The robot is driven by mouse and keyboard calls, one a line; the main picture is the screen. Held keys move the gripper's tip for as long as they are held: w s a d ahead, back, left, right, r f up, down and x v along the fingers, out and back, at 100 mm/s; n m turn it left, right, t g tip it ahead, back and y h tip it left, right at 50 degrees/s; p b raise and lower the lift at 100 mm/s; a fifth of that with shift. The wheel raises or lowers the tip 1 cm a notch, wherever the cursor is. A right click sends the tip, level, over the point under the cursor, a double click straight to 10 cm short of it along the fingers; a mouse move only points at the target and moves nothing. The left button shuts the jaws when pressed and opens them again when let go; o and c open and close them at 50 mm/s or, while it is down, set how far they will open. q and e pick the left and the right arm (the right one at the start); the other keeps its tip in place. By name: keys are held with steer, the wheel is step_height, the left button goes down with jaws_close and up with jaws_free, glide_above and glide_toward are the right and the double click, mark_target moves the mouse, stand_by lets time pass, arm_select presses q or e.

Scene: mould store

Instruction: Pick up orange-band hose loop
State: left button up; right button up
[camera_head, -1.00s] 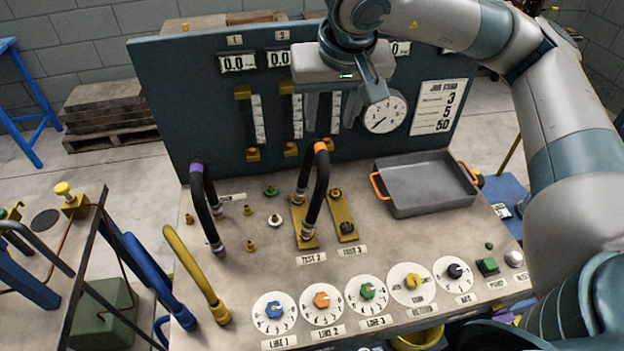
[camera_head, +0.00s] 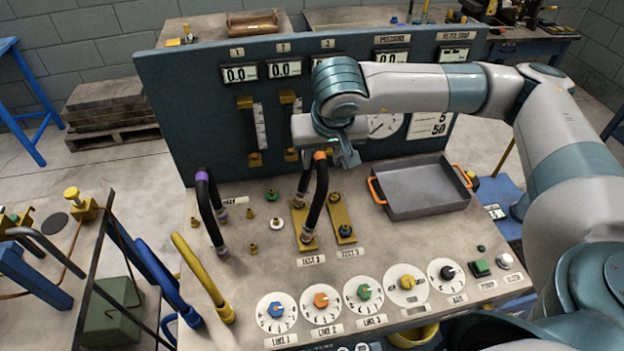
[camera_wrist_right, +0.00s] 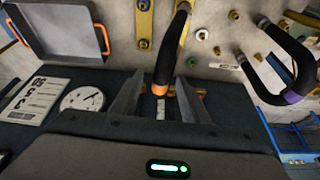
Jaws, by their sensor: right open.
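The orange-band hose loop (camera_head: 317,203) is a black hose arch with an orange band at its top. It stands upright on the bench, its near end on the brass plate marked TEST 2. My right gripper (camera_head: 335,158) is open at the top of the loop, partly hidden by its own wrist. In the right wrist view, its two fingers (camera_wrist_right: 161,84) lie on either side of the loop (camera_wrist_right: 178,48) near the orange band. Whether they touch it I cannot tell. My left gripper is not in view.
A purple-band hose loop (camera_head: 206,208) stands to the left, and a yellow hose (camera_head: 200,275) near the front left edge. A grey tray (camera_head: 428,208) with orange handles sits to the right. The blue gauge panel (camera_head: 190,110) rises close behind. Dials line the bench front.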

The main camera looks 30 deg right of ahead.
steer(key=shift+f, duration=0.2)
steer(key=shift+w+f+p, duration=0.25)
steer(key=shift+f+p, duration=0.3)
steer(key=shift+p, duration=0.25)
steer(key=p+x, duration=0.2)
steer(key=x, duration=0.1)
steer(key=shift+a+f, duration=0.1)
steer(key=shift+f, duration=0.2)
steer(key=shift+w+f, duration=0.1)
steer(key=shift+f, duration=0.1)
jaws_close()
